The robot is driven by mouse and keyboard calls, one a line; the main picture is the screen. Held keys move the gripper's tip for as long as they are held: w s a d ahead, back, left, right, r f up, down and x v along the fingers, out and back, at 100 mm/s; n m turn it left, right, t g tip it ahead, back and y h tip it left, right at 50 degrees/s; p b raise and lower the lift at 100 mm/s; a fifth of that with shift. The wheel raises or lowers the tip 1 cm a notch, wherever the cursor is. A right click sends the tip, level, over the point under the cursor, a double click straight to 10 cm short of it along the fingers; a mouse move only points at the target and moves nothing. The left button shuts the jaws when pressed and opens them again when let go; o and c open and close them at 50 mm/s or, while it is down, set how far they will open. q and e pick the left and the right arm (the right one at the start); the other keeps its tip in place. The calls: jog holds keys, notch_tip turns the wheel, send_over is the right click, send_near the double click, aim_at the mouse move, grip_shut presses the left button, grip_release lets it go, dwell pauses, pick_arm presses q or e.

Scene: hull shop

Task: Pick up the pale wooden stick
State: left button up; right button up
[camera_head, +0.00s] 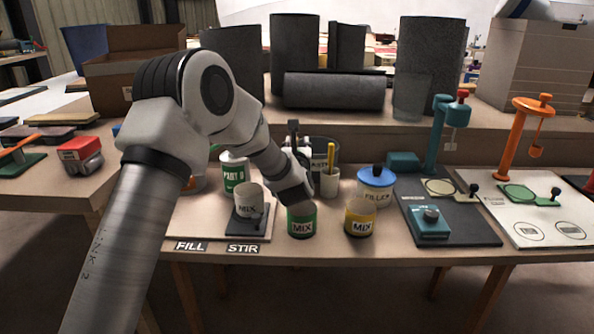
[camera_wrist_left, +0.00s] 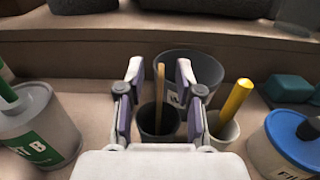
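The pale wooden stick (camera_wrist_left: 160,92) stands upright in a dark cup (camera_wrist_left: 147,122) in the left wrist view. My left gripper (camera_wrist_left: 160,72) is open, with one finger on each side of the stick; I cannot tell whether either touches it. In the head view my left gripper (camera_head: 296,150) reaches down at the back of the table, and its wrist hides the pale stick and most of its cup. A thicker yellow stick (camera_wrist_left: 237,98) stands in a white cup (camera_wrist_left: 222,132) just to the right. My right gripper is not in view.
A grey container (camera_wrist_left: 205,70) stands close behind the cups. A green-labelled can (camera_wrist_left: 38,125) is at left and a blue-lidded jar (camera_head: 375,186) at right. Two MIX tins, green (camera_head: 302,221) and yellow (camera_head: 360,216), stand in front. A raised ledge (camera_head: 400,140) runs behind.

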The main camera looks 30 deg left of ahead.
pick_arm(q)
jog(key=shift+w+a, duration=0.1)
jog(key=shift+w, duration=0.15)
grip_shut()
jog(key=shift+r, duration=0.15)
